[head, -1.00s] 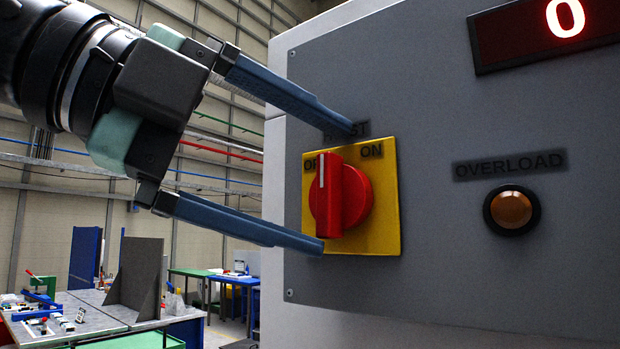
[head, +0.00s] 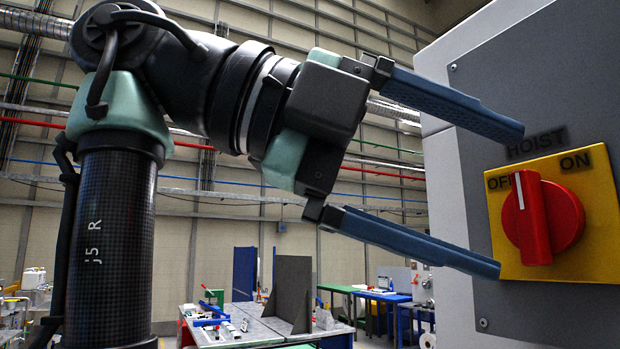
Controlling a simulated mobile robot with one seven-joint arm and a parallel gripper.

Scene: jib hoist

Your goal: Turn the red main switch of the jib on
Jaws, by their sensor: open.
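The red main switch (head: 541,218) sits on a yellow plate (head: 598,240) on the grey panel face, under the word HOIST. Its white line points up toward the OFF label at the upper left of the plate; ON is at the upper right. My gripper (head: 511,200) is open, with one blue finger above and one below. The upper fingertip is near the HOIST label and the lower one is by the plate's lower left edge. The red handle lies just right of the fingertips. I cannot tell whether the fingertips touch the panel.
The grey panel (head: 560,90) fills the right side on a light housing. Behind, workbenches (head: 265,325) with small tools, an upright grey plate (head: 292,293) and blue tables stand well back in the hall. The space left of the panel below my gripper is clear.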

